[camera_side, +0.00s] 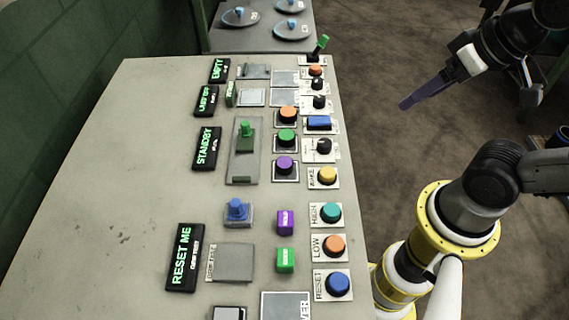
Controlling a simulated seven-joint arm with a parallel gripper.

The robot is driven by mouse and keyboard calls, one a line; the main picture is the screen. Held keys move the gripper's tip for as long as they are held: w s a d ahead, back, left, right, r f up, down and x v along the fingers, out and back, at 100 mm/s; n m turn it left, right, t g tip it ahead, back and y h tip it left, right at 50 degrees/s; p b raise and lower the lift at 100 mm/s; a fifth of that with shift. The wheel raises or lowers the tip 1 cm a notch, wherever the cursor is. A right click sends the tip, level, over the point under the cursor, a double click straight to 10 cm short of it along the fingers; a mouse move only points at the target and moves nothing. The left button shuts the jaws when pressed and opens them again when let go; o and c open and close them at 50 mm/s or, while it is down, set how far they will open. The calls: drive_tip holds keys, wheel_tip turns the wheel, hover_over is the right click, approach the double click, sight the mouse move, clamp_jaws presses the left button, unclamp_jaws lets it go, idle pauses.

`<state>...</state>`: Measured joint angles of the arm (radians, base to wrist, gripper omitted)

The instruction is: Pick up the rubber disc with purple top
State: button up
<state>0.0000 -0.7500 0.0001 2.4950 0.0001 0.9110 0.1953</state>
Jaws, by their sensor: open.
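A round disc with a purple top (285,165) sits on a small square plate on the grey table. It is the lowest of a column of three similar discs, below one with a green top (286,138) and one with an orange top (288,114). My gripper (406,104) is at the upper right, off the table's right edge and apart from the discs. Its slim dark purple fingers point down and left. They are open, seen nearly edge-on, with nothing visible between them.
The table (110,150) also holds a purple block (286,221), a green block (285,260), a green lever (245,130), a blue knob (237,210), and several buttons along the right edge. Lit signs, including a RESET ME sign (186,257), stand left. The table's left part is clear.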

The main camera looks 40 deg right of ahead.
drive_tip(key=w+a+r+m, duration=0.1)
drive_tip(key=w+r+m, duration=0.35)
drive_tip(key=m, duration=0.35)
drive_tip(key=m+g, duration=0.6)
hover_over(285, 162)
wheel_tip(285, 162, down, 11)
wheel_tip(285, 162, down, 13)
drive_tip(key=shift+f, duration=0.1)
clamp_jaws()
